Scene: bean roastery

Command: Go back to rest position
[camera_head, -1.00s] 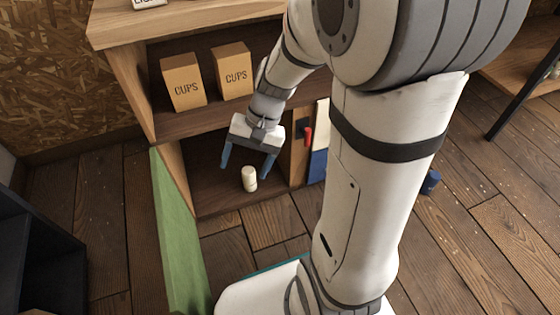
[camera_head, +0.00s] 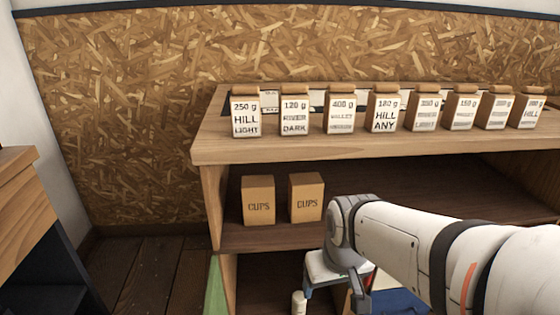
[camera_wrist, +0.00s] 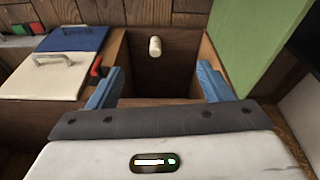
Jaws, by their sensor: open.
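My gripper (camera_wrist: 158,92) shows in the wrist view with its two blue fingers wide apart and nothing between them. In the head view my gripper (camera_head: 333,297) is low in front of the shelf unit, partly cut off by the frame's bottom edge. A small white cylinder (camera_wrist: 155,46) stands in the lower compartment, beyond the fingertips and apart from them. The cylinder (camera_head: 298,303) also shows at the bottom of the head view, left of my gripper.
Two CUPS boxes (camera_head: 258,200) stand on the middle shelf. Several labelled bags (camera_head: 384,112) line the wooden top (camera_head: 215,140). A green panel (camera_wrist: 246,38) borders the compartment. A blue lid (camera_wrist: 72,39) and a cream lid (camera_wrist: 50,76) with handles lie beside it, near a red handle (camera_wrist: 96,68).

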